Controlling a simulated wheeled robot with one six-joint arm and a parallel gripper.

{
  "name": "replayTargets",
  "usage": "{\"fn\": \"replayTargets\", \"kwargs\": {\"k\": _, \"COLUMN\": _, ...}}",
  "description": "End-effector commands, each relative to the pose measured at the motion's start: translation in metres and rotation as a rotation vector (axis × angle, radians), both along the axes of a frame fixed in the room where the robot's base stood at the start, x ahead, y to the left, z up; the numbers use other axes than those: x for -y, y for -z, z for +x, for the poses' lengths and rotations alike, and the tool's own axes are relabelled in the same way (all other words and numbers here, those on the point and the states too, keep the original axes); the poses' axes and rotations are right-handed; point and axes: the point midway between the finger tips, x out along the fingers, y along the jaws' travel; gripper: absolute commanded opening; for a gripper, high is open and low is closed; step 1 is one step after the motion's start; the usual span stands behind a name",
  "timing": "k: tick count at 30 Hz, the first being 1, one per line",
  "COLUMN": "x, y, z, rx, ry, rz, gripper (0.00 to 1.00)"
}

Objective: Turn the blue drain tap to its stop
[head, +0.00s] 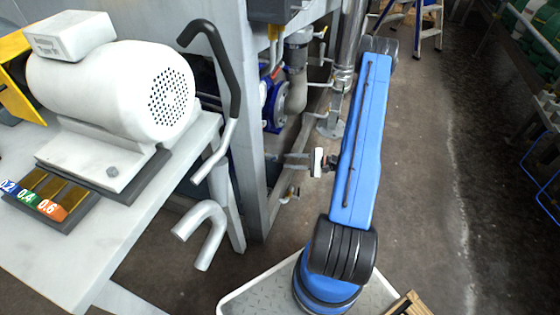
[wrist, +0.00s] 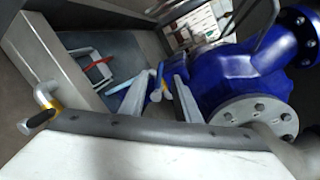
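The blue drain tap (wrist: 160,76) shows in the wrist view as a small blue lever beside a yellow part. It appears in the gap between the two grey fingers of my gripper (wrist: 158,98). The fingers stand apart, so my gripper is open. I cannot tell how deep the lever lies between them or whether either finger touches it. In the head view my gripper (head: 291,160) points left from the end of my blue arm, low beside the grey frame. I cannot make out the blue tap in that view.
A large blue flanged housing (wrist: 245,75) stands close right of the fingers. A red handle (wrist: 98,63) and another tap with a black grip (wrist: 40,119) lie left. A grey frame post (head: 246,110) stands beside my gripper. Open floor (head: 425,190) lies right of my arm.

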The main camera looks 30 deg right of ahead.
Motion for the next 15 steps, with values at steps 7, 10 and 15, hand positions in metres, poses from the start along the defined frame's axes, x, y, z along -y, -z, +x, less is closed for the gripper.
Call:
{"fn": "replayTargets", "kwargs": {"k": 7, "x": 0.025, "y": -0.006, "z": -0.024, "rx": 0.001, "ry": 0.003, "rz": 0.0, "gripper": 0.29}}
{"fn": "replayTargets", "kwargs": {"k": 10, "x": 0.029, "y": -0.007, "z": -0.029, "rx": 0.001, "ry": 0.001, "rz": 0.0, "gripper": 0.29}}
{"fn": "replayTargets", "kwargs": {"k": 15, "x": 0.033, "y": -0.007, "z": -0.033, "rx": 0.0, "ry": 0.0, "rz": 0.0, "gripper": 0.29}}
